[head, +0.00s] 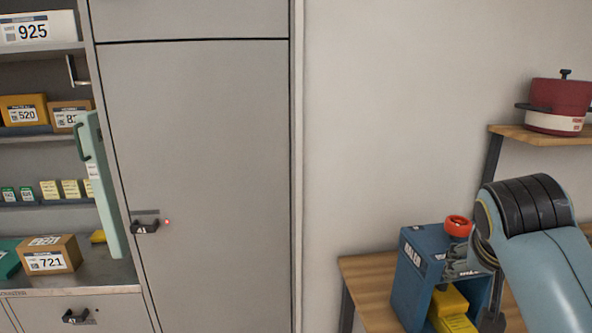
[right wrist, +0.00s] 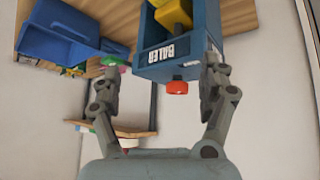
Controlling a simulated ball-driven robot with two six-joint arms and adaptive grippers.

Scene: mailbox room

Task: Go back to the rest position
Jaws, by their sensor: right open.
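My right arm comes in at the right of the head view. Its gripper (head: 474,290) is at the blue baler box (head: 409,277), partly in front of it. In the right wrist view my right gripper (right wrist: 161,70) is open, its two fingers spread wide with nothing held between them. The baler (right wrist: 150,73) shows upside down there, just beyond the fingertips, with a red round button (right wrist: 177,87) between them. The same button (head: 458,226) is on top of the baler in the head view. I cannot tell whether a finger touches the baler. My left gripper is not in view.
The baler stands on a wooden table (head: 362,272) with yellow items (head: 450,302) in it. A shelf (head: 542,135) above holds a red pot (head: 560,98). A grey locker (head: 200,150) and parcel shelves (head: 40,140) are at left. A blue bin (right wrist: 60,35) shows in the wrist view.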

